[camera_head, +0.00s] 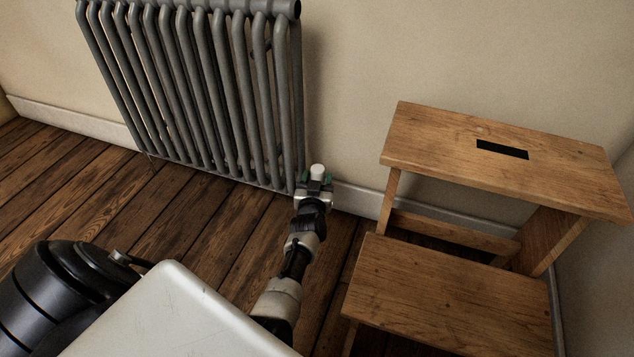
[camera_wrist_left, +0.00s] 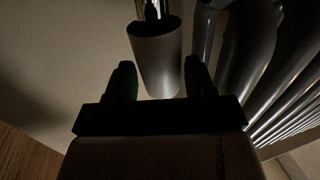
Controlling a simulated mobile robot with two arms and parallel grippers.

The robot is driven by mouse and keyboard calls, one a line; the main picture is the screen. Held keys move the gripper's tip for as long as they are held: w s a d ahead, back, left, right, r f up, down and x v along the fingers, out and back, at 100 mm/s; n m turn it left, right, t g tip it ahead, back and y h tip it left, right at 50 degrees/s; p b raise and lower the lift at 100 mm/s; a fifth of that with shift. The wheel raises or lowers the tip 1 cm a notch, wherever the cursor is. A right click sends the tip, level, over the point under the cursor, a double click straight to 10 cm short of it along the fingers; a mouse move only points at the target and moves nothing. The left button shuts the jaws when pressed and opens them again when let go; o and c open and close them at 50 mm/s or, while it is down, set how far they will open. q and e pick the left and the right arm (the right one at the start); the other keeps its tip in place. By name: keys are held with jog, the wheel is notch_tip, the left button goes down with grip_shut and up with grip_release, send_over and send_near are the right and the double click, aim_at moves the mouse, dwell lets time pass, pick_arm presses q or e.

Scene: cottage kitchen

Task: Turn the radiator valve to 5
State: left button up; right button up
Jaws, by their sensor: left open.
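The radiator valve (camera_head: 318,170) shows in the head view as a small white knob at the lower right end of the grey radiator (camera_head: 222,95). In the left wrist view the valve (camera_wrist_left: 157,60) is a pale cylinder with a shiny metal stem at its top. My left gripper (camera_head: 316,183) is at the valve, and its open fingers (camera_wrist_left: 159,82) stand on either side of the cylinder's lower end in the wrist view. I cannot tell whether they touch it. The number on the valve is not readable. My right gripper is not in view.
A wooden step stool (camera_head: 440,285) stands close to the right of my left arm. The wall and skirting board (camera_head: 355,199) are right behind the valve. The plank floor (camera_head: 185,215) in front of the radiator is clear.

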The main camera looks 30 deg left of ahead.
pick_arm(q)
jog(key=c, duration=0.6)
jog(key=shift+a+r+m+h, duration=0.15)
jog(key=shift+a+m+h, duration=0.05)
jog(key=shift+m+h, duration=0.3)
jog(key=shift+c, duration=0.2)
jog(key=shift+m+t+h, duration=0.3)
jog(key=shift+t+h, duration=0.1)
jog(key=shift+h, duration=0.1)
jog(key=o, duration=0.6)
jog(key=shift+o, duration=0.2)
jog(key=shift+s+d, duration=0.1)
